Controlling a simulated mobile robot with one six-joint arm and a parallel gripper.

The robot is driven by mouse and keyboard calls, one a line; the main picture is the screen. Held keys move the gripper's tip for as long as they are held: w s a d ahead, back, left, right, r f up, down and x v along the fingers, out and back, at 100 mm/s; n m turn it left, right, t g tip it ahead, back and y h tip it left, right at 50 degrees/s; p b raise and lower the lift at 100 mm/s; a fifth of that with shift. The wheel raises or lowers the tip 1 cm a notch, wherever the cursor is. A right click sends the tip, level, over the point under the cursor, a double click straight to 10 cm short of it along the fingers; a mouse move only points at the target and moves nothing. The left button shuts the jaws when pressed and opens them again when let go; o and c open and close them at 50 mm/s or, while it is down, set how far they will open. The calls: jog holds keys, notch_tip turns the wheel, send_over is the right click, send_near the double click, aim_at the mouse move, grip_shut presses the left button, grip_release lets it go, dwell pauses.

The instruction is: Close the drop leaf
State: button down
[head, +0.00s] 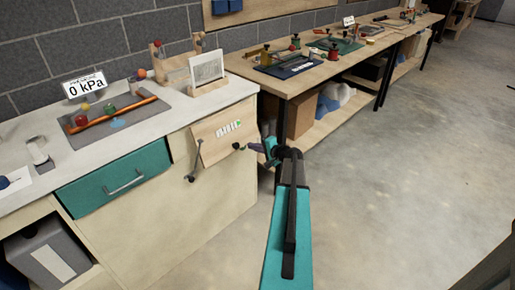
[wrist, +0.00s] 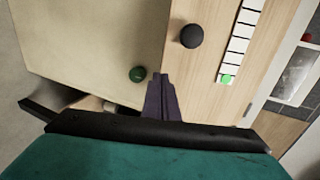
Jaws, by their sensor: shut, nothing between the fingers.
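The drop leaf (head: 214,142) is a light wood panel at the right end of the cream cabinet's front, below the counter edge. It carries a white scale strip with a green mark, and a dark round knob (head: 236,146) near its lower right. In the wrist view the leaf (wrist: 212,75) shows its scale and black knob (wrist: 191,36). I cannot tell its exact angle. My gripper (head: 249,147) is just right of the leaf. In the wrist view its fingers (wrist: 160,80) are together and empty, pointing towards the leaf's edge, below the knob. Contact cannot be told.
A dark lever (head: 194,160) hangs at the leaf's left side. A green knob (wrist: 137,73) shows beside my fingertips. A teal drawer (head: 114,180) is left of the leaf. A wooden workbench (head: 290,75) stands behind my arm. The floor at right is clear.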

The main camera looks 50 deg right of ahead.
jog(key=shift+x, duration=0.8)
jog(key=shift+d+f, duration=0.1)
